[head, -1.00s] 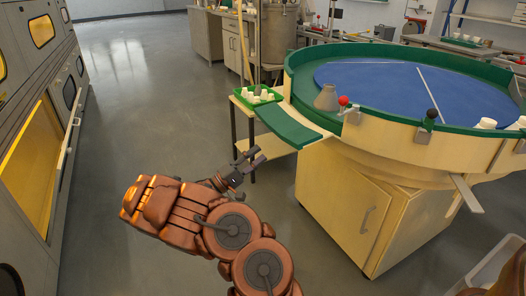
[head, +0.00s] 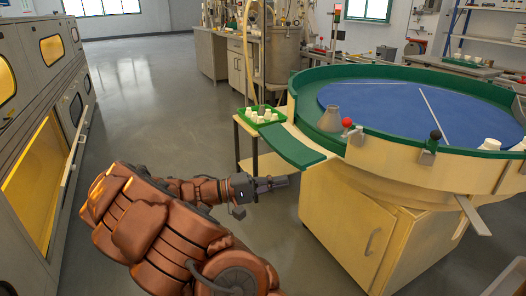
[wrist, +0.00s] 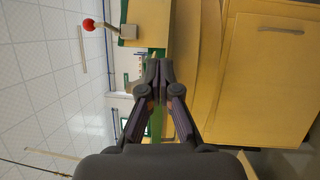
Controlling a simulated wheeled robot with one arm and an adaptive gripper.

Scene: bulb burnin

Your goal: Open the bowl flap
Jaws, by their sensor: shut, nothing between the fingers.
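The bowl is a large round wooden table with a green rim (head: 420,150) and a blue top (head: 400,110), at the right in the head view. A red-knobbed lever (head: 347,123) stands on its near side by the green chute (head: 292,147); it also shows in the wrist view (wrist: 88,25). A black-knobbed lever (head: 435,136) is farther right. I cannot tell which part is the flap itself. My gripper (head: 285,181) is shut and empty, below the chute and left of the cabinet, apart from both levers. Its closed fingertips (wrist: 159,68) show in the wrist view.
A wooden cabinet (head: 350,220) stands under the bowl. A small stand holds a green tray (head: 250,121) of white pieces at the chute's lower end. Oven-like cabinets (head: 45,170) line the left. The floor (head: 160,90) between is clear.

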